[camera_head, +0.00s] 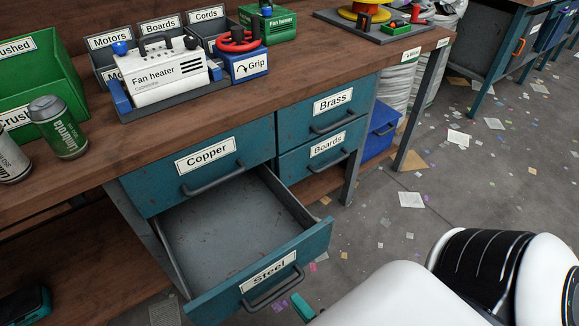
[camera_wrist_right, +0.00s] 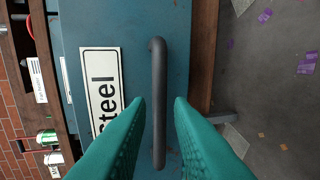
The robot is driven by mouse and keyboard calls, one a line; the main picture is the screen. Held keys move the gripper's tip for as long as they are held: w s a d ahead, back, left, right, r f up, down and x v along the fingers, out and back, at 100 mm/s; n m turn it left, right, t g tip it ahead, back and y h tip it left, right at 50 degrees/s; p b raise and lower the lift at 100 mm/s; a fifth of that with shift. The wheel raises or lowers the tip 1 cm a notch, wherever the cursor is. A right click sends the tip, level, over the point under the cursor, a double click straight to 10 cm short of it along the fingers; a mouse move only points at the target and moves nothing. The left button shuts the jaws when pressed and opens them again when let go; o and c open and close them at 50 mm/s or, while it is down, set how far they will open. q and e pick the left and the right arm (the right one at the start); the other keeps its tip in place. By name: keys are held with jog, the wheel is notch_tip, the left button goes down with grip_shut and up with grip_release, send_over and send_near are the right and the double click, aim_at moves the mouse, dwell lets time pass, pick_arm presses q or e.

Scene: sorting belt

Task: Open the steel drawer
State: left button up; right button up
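The steel drawer (camera_head: 262,262) is a blue metal drawer with a "Steel" label, pulled well out below the Copper drawer. Its grey inside is bare where it shows. Its dark bar handle (camera_head: 272,288) also shows upright in the right wrist view (camera_wrist_right: 158,75). My right gripper (camera_wrist_right: 160,101) is open, its teal fingers on either side of the handle with gaps showing. In the head view only a teal bit of it shows (camera_head: 302,306) beside the handle. A dark and teal piece (camera_head: 28,304) at the lower left may be my left gripper; its fingers cannot be made out.
The closed Copper (camera_head: 207,160), Brass (camera_head: 331,108) and Boards (camera_head: 323,150) drawers sit under the wooden bench top (camera_head: 120,150). A fan heater (camera_head: 165,75), green bin (camera_head: 40,80) and cans (camera_head: 58,128) stand on top. The floor (camera_head: 400,225) to the right has scattered scraps.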

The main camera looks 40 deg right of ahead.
jog(key=v, duration=0.6)
jog(key=shift+w, duration=0.1)
dwell(0.3)
